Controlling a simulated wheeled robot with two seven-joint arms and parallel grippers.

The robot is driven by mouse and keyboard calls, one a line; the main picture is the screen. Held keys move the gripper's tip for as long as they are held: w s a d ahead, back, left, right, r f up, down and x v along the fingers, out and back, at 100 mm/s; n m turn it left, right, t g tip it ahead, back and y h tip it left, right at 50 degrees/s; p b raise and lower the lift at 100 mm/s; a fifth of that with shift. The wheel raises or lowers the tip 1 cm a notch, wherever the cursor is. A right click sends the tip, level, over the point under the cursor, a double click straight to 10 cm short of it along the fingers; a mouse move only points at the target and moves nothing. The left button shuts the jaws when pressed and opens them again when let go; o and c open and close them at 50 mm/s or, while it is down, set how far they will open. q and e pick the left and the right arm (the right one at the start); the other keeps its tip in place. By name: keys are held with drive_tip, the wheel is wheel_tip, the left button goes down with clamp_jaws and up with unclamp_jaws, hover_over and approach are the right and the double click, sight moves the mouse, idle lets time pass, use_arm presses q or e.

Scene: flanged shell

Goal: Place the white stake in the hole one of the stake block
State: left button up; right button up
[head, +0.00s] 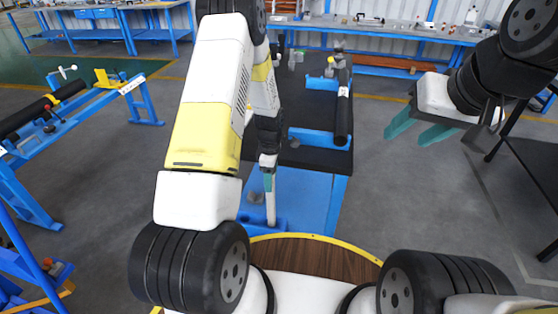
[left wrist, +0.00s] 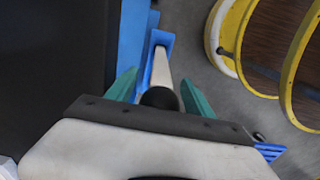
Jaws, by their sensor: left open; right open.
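The white stake (head: 271,208) stands roughly upright at the blue stake block (head: 274,226) on the front of the blue bench. In the left wrist view the stake (left wrist: 161,70) has a dark round top, and its far end meets the blue block (left wrist: 149,57). My left gripper (head: 268,183) points down over the stake. In the left wrist view its teal fingers (left wrist: 160,88) are open, one on each side of the stake, with gaps visible. Which hole the stake is at cannot be told. My right gripper (head: 405,138) is open and empty, raised at the right.
A black roller (head: 343,110) lies along the bench beyond the block. A second blue bench (head: 75,115) with a black roller stands at left. A round wooden top with a yellow rim (head: 320,238) is just in front.

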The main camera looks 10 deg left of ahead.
use_arm(q)
wheel_tip(320, 180, up, 12)
drive_tip(key=shift+f, duration=0.1)
drive_tip(key=s+r+m+t, duration=0.1)
drive_tip(key=s+r+m, duration=0.2)
drive_tip(key=r, duration=0.4)
drive_tip(key=s+d+r+m+t+h, duration=0.1)
drive_tip(key=s+r+m, duration=0.2)
drive_tip(key=r, duration=0.3)
drive_tip(key=s+r+m+t, duration=0.1)
drive_tip(key=s+r+m, duration=0.25)
drive_tip(key=r, duration=0.35)
drive_tip(key=s+r+m+t, duration=0.1)
drive_tip(key=s+r+m, duration=0.3)
drive_tip(key=s, duration=0.3)
drive_tip(key=s+d+r+m+t+h, duration=0.1)
drive_tip(key=s+r+m+t, duration=0.1)
drive_tip(key=s, duration=0.5)
drive_tip(key=shift+s+r+m, duration=0.4)
drive_tip(key=shift+r+m, duration=0.5)
drive_tip(key=shift+m, duration=0.45)
